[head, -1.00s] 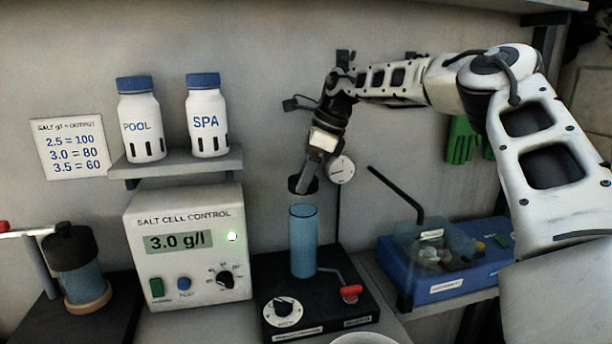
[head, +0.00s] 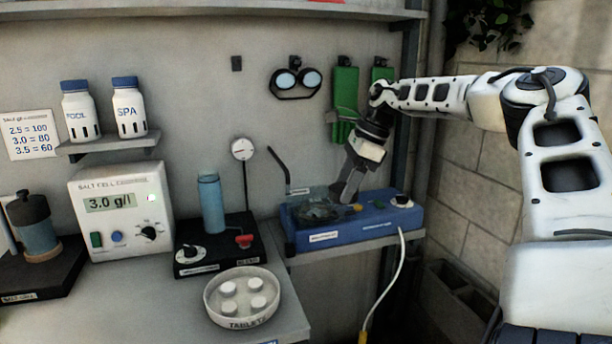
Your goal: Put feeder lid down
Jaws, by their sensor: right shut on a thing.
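The feeder is a blue upright cylinder (head: 211,205) on a black base (head: 218,245) at the middle left, and no dark lid sits on it. My right gripper (head: 343,194) points down over the blue case (head: 375,225) at the right of the feeder. It is shut on the small dark feeder lid (head: 336,188), which is hard to make out against the clear cover and clutter behind it. I cannot tell whether the lid touches the case. My left gripper is not in view.
A round tray of white tablets (head: 212,312) stands at the front of the bench. The salt cell control box (head: 122,208) is at left. A bent black rod (head: 279,168) rises behind the blue case. A white cable (head: 388,285) hangs in front. Green gloves (head: 345,95) hang behind.

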